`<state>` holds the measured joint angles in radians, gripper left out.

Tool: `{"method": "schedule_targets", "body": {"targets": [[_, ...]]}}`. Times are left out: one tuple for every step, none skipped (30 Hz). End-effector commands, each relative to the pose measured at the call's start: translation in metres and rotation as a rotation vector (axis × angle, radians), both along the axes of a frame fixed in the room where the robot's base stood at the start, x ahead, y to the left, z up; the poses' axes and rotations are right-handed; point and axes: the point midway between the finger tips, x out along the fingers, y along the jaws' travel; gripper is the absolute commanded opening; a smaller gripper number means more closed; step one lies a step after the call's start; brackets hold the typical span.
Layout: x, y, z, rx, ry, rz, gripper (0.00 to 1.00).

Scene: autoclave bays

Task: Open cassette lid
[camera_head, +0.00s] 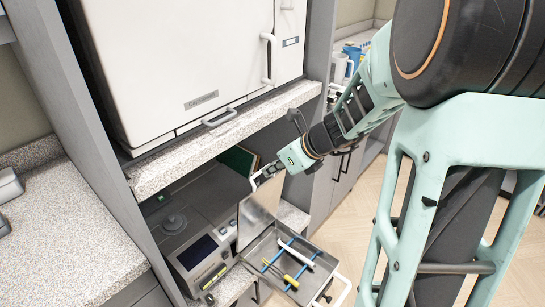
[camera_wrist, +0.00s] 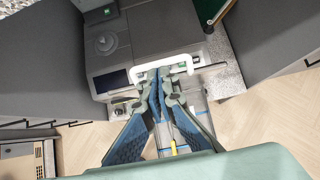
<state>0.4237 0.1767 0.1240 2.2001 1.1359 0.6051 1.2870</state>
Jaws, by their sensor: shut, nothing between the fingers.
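The cassette (camera_head: 308,281) is a shallow metal tray at the bottom centre of the head view, with blue bars, a yellow-handled tool and a white piece inside. Its shiny metal lid (camera_head: 256,222) stands up steeply at the tray's far left side. A white handle (camera_head: 257,178) is at the lid's top edge and shows in the wrist view (camera_wrist: 188,67). My gripper (camera_head: 265,175) is at this handle. In the wrist view its fingers (camera_wrist: 158,76) are closed together, tips at the handle, nothing held between them. The fingers hide much of the cassette there.
The cassette is beside a grey machine with a dark screen (camera_head: 197,251) in a low bay. A speckled shelf (camera_head: 220,137) carrying a large white autoclave (camera_head: 190,60) overhangs the bay. A green object (camera_head: 238,161) stands behind my gripper. Open floor (camera_head: 345,230) lies to the right.

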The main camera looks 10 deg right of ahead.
Motion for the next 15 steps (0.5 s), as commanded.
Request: {"method": "schedule_targets", "body": {"targets": [[0.0034, 0.0023, -0.0025, 0.001, 0.002, 0.0, 0.0], [0.0049, 0.0032, -0.0034, 0.0, 0.002, -0.001, 0.0], [0.0064, 0.0041, -0.0042, 0.0, 0.001, -0.002, 0.0], [0.0073, 0.0048, -0.0046, 0.0, 0.0, -0.002, 0.0], [0.008, 0.0053, -0.0047, 0.0, 0.0, -0.002, 0.0], [0.0085, 0.0057, -0.0049, 0.0, 0.0, -0.002, 0.0], [0.0087, 0.0058, -0.005, 0.0, 0.0, -0.002, 0.0], [0.0088, 0.0059, -0.005, 0.0, 0.0, -0.002, 0.0], [0.0089, 0.006, -0.005, 0.0, 0.0, -0.002, 0.0], [0.0088, 0.0059, -0.005, 0.0, 0.0, -0.002, 0.0], [0.0088, 0.0059, -0.0049, 0.0, 0.0, -0.002, 0.0], [0.0088, 0.0059, -0.0049, 0.0, 0.0, -0.001, 0.0], [0.0088, 0.0059, -0.0049, 0.0, 0.0, -0.001, 0.0], [0.0087, 0.0058, -0.0049, 0.0, 0.0, -0.001, 0.0], [0.0091, 0.0061, -0.0048, 0.0, 0.0, -0.001, 0.0]]}}
